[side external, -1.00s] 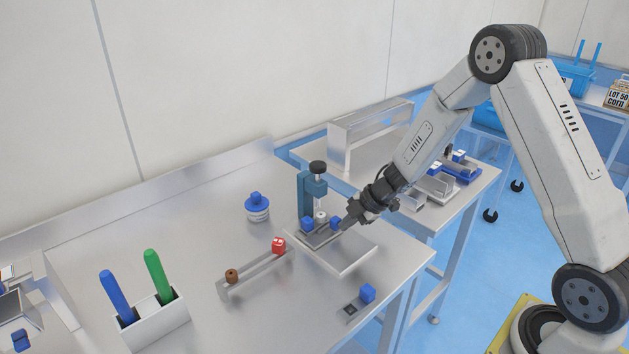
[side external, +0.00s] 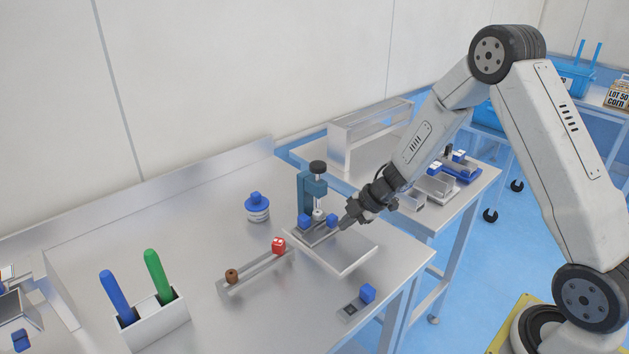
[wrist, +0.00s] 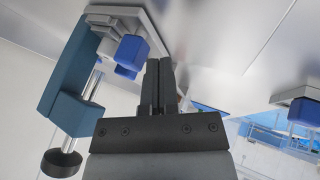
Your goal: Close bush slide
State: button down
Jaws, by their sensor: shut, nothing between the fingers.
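A teal press (side external: 305,190) with a dark knob stands on the steel bench. A grey slide (side external: 316,238) with two blue blocks sits at its foot, one block on the left (side external: 305,221) and one on the right (side external: 332,220). My gripper (side external: 345,222) is shut and empty, its tips close beside the right blue block. Whether they touch it I cannot tell. In the wrist view, the shut fingers (wrist: 158,80) are beside a blue block (wrist: 132,52), with the press (wrist: 70,80) to the left.
A pale tray frame (side external: 362,262) lies in front of the press. A rail with a red block (side external: 278,245) and a brown piece (side external: 232,275) lies to the left. A blue-lidded jar (side external: 257,207) stands behind it. Another blue block (side external: 367,292) is near the front edge.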

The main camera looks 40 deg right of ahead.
jog(key=s, duration=0.3)
jog(key=shift+d+r, duration=0.15)
jog(key=shift+r, duration=0.05)
jog(key=v, duration=0.9)
jog(key=shift+s+r, duration=0.15)
jog(key=shift+s, duration=0.05)
jog(key=shift+w+r, duration=0.1)
jog(key=s+a+m+g+h, duration=0.1)
jog(key=s+a+m, duration=0.3)
jog(key=m, duration=0.4)
jog(key=s+a+m+g+h, duration=0.2)
jog(key=s+a+m+h, duration=0.1)
jog(key=s+a+m, duration=0.2)
jog(key=s+m, duration=0.2)
jog(key=m, duration=0.1)
jog(key=shift+s+r+m+h, duration=0.3)
jog(key=shift+m, duration=0.1)
